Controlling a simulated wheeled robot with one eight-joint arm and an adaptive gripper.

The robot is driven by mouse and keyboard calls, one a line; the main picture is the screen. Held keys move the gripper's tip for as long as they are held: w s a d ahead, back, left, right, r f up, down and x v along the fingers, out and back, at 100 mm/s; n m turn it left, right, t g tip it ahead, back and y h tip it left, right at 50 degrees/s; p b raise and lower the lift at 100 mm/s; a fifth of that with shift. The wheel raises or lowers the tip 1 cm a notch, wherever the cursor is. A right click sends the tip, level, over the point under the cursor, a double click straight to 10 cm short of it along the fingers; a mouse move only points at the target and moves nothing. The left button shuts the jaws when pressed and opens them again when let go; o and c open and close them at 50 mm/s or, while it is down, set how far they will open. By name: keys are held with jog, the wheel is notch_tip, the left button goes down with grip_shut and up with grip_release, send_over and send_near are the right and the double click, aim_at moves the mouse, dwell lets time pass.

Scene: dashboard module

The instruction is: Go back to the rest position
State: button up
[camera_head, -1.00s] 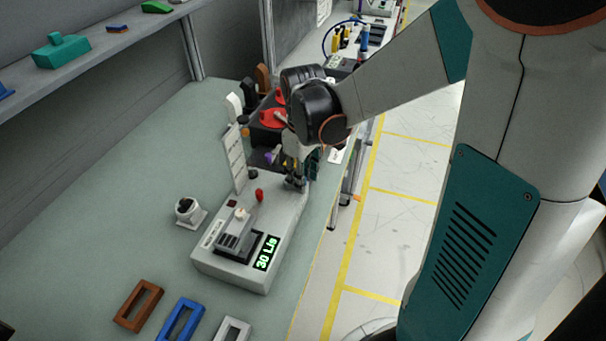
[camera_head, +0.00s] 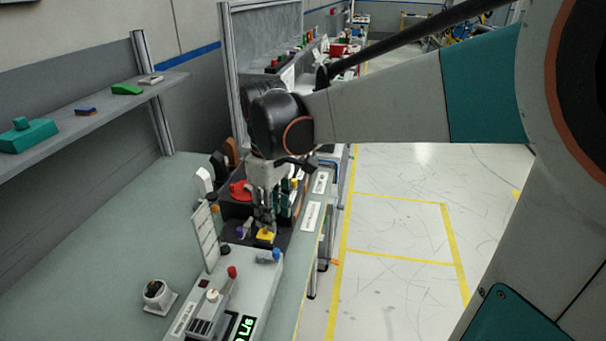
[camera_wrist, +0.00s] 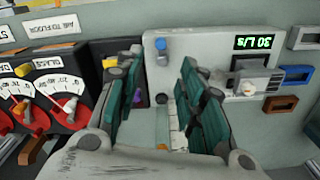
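My gripper (camera_head: 264,222) hangs pointing down over the far end of the dashboard module (camera_head: 258,290). In the wrist view its green finger pads (camera_wrist: 160,105) stand wide apart with nothing held between them. The module is a light grey box with a green "30 L/s" display (camera_wrist: 253,42), a blue knob (camera_head: 276,255) and a red knob (camera_head: 232,271). The blue knob also shows in the wrist view (camera_wrist: 162,48), beyond the fingertips and apart from them. A yellow piece (camera_head: 266,235) shows just below the gripper in the head view.
A dark gauge box with red knobs (camera_wrist: 40,100) stands beside the module. A white upright panel (camera_head: 205,237) and a small round device (camera_head: 157,295) are left of it. A shelf (camera_head: 100,108) runs along the wall. The bench (camera_head: 100,225) is bare at left.

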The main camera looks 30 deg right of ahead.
jog(key=shift+s+r, duration=0.15)
jog(key=s+a+m+t, duration=0.4)
jog(key=s+t, duration=0.3)
jog(key=s, duration=0.4)
jog(key=shift+s+a+m, duration=0.35)
jog(key=shift+s+m, duration=0.05)
jog(key=shift+m, duration=0.4)
